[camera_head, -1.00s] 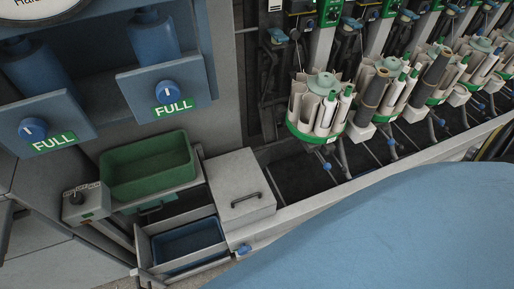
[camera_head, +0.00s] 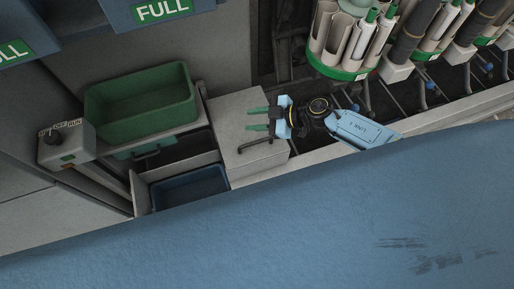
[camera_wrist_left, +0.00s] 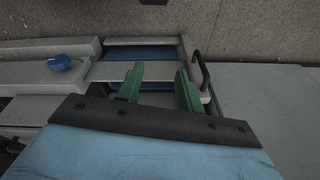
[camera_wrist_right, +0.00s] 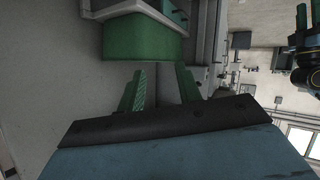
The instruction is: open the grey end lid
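The grey end lid (camera_head: 232,113) lies flat and closed on its box at the end of the machine. Its dark bar handle (camera_head: 256,149) is near the lid's front edge. My right gripper (camera_head: 257,120) is over the lid, pointing left, with its green fingers apart and empty. The handle is beyond the nearer finger, not between the fingers. In the right wrist view the fingers (camera_wrist_right: 158,88) are open. My left gripper does not show in the head view; its fingers (camera_wrist_left: 160,85) are open and empty in its wrist view, beside a black handle (camera_wrist_left: 201,72).
A green bin (camera_head: 140,103) stands left of the lid, above a blue bin (camera_head: 190,188) in a grey frame. A switch box (camera_head: 66,147) is at the left. A bobbin carousel (camera_head: 345,40) stands at the upper right. A blue surface fills the foreground.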

